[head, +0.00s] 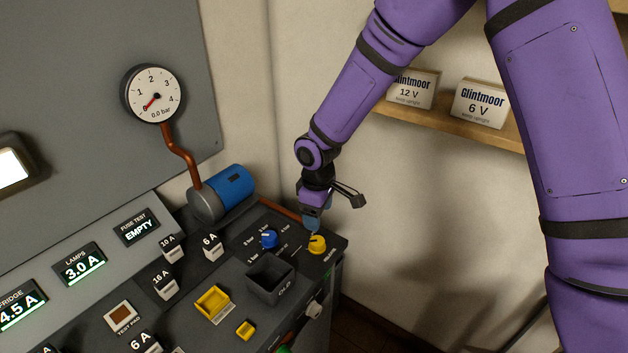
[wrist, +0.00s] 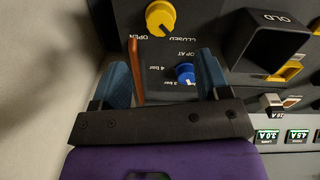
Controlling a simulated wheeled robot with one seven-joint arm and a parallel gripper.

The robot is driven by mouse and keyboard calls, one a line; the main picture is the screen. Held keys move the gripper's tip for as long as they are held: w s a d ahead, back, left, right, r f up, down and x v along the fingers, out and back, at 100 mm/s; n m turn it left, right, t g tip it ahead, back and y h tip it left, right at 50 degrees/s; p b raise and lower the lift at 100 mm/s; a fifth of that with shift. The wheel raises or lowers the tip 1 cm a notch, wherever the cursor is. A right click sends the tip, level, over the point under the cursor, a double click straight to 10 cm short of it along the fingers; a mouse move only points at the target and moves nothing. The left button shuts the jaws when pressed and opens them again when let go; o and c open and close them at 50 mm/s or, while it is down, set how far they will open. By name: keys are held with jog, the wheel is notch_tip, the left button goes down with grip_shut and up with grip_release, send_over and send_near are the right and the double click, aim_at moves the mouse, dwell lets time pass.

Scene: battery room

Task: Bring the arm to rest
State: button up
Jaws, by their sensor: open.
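My purple arm reaches in from the top right of the head view. My gripper (head: 312,222) hangs over the far right end of the dark console, close to a yellow knob (head: 317,244) and a blue knob (head: 269,239). In the wrist view my gripper (wrist: 168,75) shows two blue fingers spread apart with nothing held between them. The blue knob (wrist: 185,72) appears near the right finger, and the yellow knob (wrist: 160,17) lies beyond the fingertips. Whether a finger touches the console is hard to tell.
The console carries a black OLD bin (head: 270,280), a yellow tray (head: 213,303) and several fuse blocks. A blue cylinder (head: 228,187) connects by a copper pipe to a gauge (head: 153,94) reading 0.0 bar. A shelf (head: 450,125) holds two Glintmoor boxes. Free space lies right of the console.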

jog(key=shift+r, duration=0.1)
jog(key=s+d+r+m+t, duration=0.1)
jog(key=s+d+r+m, duration=0.2)
jog(key=d+r, duration=0.65)
jog(key=s+d+r+m+t, duration=0.1)
jog(key=s+d+r+m, duration=0.35)
jog(key=r, duration=0.85)
jog(key=s+d+r+m+t, duration=0.1)
jog(key=s+d+r, duration=0.3)
jog(key=s, duration=0.5)
jog(key=s+d+r+m+t, duration=0.1)
jog(key=s+d+r+m, duration=0.3)
jog(key=s+d, duration=0.4)
jog(key=shift+s+d+r+t, duration=0.4)
jog(key=shift+s+r, duration=0.25)
jog(key=shift+s, duration=0.2)
